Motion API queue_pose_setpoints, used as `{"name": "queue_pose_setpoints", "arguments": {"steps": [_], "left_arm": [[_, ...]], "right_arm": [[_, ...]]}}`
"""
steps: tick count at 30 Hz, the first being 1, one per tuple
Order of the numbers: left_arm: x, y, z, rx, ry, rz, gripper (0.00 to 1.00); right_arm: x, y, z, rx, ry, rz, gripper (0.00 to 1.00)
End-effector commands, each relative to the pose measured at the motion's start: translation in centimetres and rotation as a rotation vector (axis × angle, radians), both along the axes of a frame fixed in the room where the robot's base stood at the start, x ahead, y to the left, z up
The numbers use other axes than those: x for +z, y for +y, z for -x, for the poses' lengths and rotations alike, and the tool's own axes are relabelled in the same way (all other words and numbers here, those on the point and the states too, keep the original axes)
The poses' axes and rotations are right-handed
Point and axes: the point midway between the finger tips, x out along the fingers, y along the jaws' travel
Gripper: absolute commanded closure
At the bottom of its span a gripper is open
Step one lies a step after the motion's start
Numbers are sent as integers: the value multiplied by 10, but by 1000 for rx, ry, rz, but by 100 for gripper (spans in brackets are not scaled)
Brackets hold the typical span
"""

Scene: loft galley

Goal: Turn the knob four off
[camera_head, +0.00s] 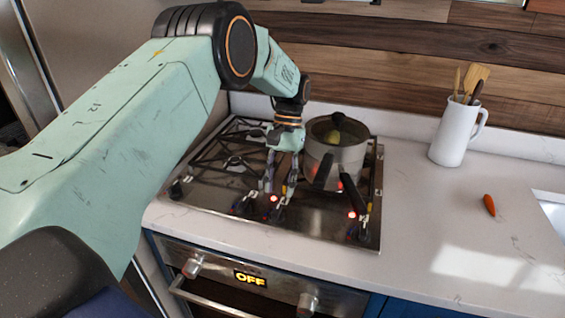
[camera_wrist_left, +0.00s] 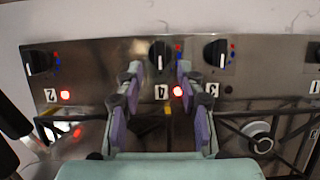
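Knob four (camera_wrist_left: 160,52) is a black knob on the steel hob panel, with a pale vertical mark. An upside-down 4 label and a lit red light (camera_wrist_left: 178,90) sit beside it. My left gripper (camera_wrist_left: 160,72) is open, its two fingertips apart on either side of knob four in the left wrist view. Whether they touch it, I cannot tell. In the head view, the left gripper (camera_head: 279,188) reaches down over the front of the hob (camera_head: 222,205) and partly hides the knob. My right gripper is not in view.
A lidded pot (camera_head: 347,157) with dark handles stands on the hob, right of the gripper. Knob two (camera_wrist_left: 41,61) also has a lit red light; knob three (camera_wrist_left: 215,52) has an unlit one. A white jug (camera_head: 455,133) and carrot (camera_head: 489,205) are on the counter at right.

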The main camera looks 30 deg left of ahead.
Motion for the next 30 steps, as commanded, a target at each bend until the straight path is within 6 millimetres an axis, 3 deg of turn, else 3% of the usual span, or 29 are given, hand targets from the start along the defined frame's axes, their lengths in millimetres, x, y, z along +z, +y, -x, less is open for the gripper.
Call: {"name": "queue_pose_setpoints", "arguments": {"steps": [6, 12, 30], "left_arm": [[39, 3, -16, -1, -3, 0, 62], [56, 5, -23, -1, 0, 0, 62], [60, 5, -24, -1, 2, 1, 62]], "right_arm": [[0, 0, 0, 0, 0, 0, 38], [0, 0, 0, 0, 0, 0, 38], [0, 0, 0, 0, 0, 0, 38]]}}
